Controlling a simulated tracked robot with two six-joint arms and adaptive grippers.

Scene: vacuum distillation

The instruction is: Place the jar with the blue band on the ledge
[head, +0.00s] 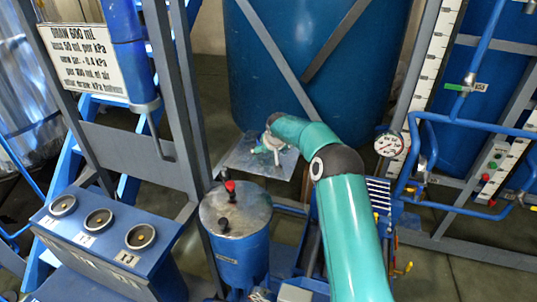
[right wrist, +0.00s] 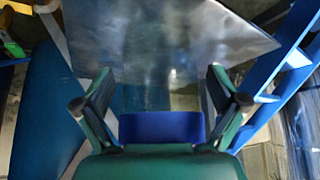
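The jar with the blue band (right wrist: 160,127) sits between the fingers of my right gripper (right wrist: 160,92) in the right wrist view. The ledge is a bare grey metal plate (right wrist: 190,38) just beyond the fingertips. In the head view, my right gripper (head: 269,146) is over the ledge (head: 243,165), near its back edge. The jar cannot be made out there, and whether it touches the plate cannot be told. My left gripper is not in view.
A large blue tank (head: 290,75) stands behind the ledge. A blue canister (head: 237,245) with a red-topped knob is in front. Grey frame posts rise at the left, above a blue box (head: 105,245) with round sockets. Pipes and a gauge (head: 388,144) are at right.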

